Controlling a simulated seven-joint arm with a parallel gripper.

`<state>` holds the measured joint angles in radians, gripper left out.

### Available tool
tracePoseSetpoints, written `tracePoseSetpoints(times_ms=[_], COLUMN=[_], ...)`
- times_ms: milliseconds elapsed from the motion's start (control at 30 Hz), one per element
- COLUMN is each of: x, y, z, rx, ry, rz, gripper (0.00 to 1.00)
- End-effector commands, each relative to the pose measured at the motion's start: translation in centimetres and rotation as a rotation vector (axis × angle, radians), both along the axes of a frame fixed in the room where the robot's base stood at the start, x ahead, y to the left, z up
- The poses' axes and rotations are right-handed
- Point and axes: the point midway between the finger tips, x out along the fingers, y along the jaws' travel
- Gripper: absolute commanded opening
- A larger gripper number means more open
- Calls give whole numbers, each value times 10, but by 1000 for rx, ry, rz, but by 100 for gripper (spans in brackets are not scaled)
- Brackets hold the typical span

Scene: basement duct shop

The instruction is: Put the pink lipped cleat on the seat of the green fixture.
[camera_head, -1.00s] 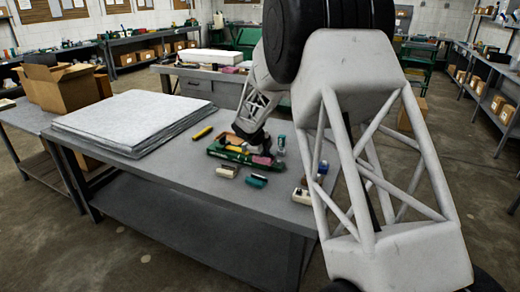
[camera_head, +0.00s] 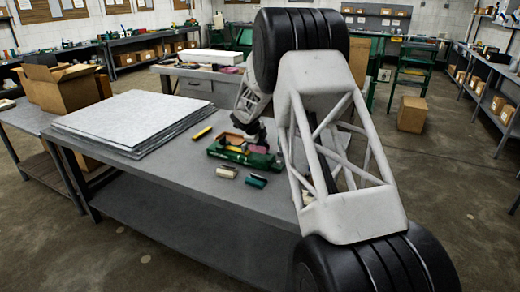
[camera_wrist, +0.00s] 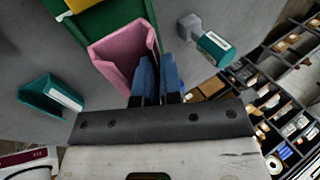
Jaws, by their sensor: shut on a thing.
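The pink lipped cleat (camera_wrist: 122,52) is large in the wrist view, just left of and beyond my fingertips. My gripper (camera_wrist: 158,75) has its two blue fingers close together, shut on the cleat's right-hand wall. The green fixture (camera_wrist: 108,20) lies right behind the cleat at the top left of the wrist view. In the head view the green fixture (camera_head: 262,160) sits on the grey table, with my gripper just above its right part. I cannot tell whether the cleat touches the seat.
A teal channel piece (camera_wrist: 50,95) lies left of my gripper; a grey and green labelled part (camera_wrist: 208,42) lies right. A cream piece (camera_head: 227,171) and a yellow piece (camera_head: 201,132) lie on the table (camera_head: 190,185). Stacked grey sheets (camera_head: 125,120) cover its left side.

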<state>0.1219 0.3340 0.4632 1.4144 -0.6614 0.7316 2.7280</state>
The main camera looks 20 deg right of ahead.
Motion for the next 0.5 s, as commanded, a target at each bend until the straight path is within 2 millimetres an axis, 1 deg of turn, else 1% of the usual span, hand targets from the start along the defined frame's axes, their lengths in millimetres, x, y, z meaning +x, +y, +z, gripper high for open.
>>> tracePoseSetpoints(times_ms=[167, 500], x=[8, 9], y=[-2, -2], z=[-1, -1], rx=[0, 1], ry=[0, -1], rz=[0, 0], gripper=[0, 0])
